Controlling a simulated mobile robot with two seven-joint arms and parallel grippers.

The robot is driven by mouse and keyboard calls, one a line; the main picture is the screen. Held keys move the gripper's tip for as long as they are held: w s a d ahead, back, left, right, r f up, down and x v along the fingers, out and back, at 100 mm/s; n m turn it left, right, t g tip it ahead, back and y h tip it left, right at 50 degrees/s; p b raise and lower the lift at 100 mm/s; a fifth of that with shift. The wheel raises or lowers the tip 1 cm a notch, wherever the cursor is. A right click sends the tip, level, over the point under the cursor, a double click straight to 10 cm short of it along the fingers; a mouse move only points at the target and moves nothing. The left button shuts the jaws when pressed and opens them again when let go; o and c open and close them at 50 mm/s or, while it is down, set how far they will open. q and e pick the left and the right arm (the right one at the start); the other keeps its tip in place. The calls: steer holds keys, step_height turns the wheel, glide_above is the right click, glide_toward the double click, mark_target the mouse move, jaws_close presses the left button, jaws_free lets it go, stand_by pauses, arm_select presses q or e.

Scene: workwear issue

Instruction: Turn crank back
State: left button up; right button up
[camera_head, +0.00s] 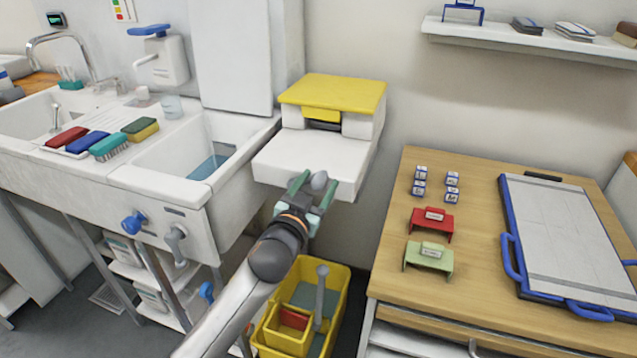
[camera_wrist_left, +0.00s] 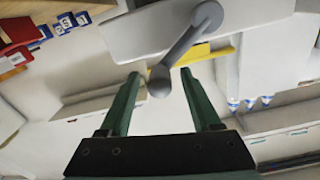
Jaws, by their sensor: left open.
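A grey crank shows in the left wrist view (camera_wrist_left: 183,45), mounted on the white housing (camera_head: 310,160) of a wall unit with a yellow lid (camera_head: 335,92). The crank's arm slants from its round pivot at upper right down to a rounded grip end. In the wrist view (camera_wrist_left: 161,77) gaps show between grip and fingers. My right gripper is not in view.
A yellow bucket (camera_head: 343,283) with a grey handle stands below my left arm. A white sink (camera_head: 160,182) with coloured brushes is at left. A wooden table (camera_head: 385,270) with small blocks, red and green stands and a blue-framed board is at right.

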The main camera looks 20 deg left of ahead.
arm_select(q)
steer(key=shift+w, duration=0.35)
steer(key=shift+c, duration=0.2)
steer(key=shift+s+d, duration=0.1)
steer(key=c, duration=0.9)
steer(key=shift+f, duration=0.1)
jaws_close()
steer(key=shift+d+f, duration=0.1)
